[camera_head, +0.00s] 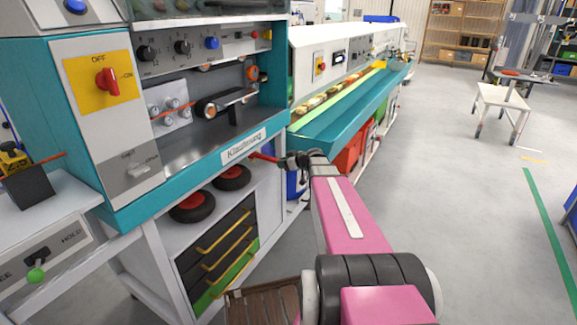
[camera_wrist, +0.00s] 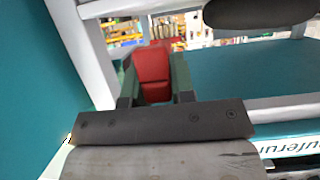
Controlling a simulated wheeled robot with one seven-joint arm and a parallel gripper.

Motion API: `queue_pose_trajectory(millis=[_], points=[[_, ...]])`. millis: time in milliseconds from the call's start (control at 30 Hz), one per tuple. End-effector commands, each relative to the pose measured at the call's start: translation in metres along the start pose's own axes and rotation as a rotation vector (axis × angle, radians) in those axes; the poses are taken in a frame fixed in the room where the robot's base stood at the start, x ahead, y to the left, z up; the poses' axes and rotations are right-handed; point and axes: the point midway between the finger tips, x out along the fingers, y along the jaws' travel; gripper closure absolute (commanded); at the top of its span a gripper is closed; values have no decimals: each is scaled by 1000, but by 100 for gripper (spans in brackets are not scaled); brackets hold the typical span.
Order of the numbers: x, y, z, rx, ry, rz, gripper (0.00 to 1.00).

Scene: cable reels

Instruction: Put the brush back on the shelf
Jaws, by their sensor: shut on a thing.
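My gripper (camera_head: 284,160) is at the end of my pink arm, beside the front right corner of the teal machine. It points left, toward the open space under the machine. It is shut on a red piece (camera_head: 262,157), which I take to be the brush's handle. In the wrist view the red brush (camera_wrist: 152,70) sits between the two dark green fingers (camera_wrist: 153,88). Its bristles cannot be made out. A white shelf (camera_head: 266,182) lies under the machine, below and left of the gripper.
Two black reels with red centres (camera_head: 192,206) lie on that shelf. Dark drawers with yellow handles (camera_head: 215,255) are below it. The machine's teal edge (camera_head: 200,170) overhangs the shelf. Red bins (camera_head: 347,153) stand behind my arm.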

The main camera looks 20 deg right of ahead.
Motion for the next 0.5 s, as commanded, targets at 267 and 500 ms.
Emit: queue_pose_trajectory(millis=[267, 500], points=[[28, 1, -11, 1, 0, -1, 100], [50, 0, -21, 0, 0, -2, 100]])
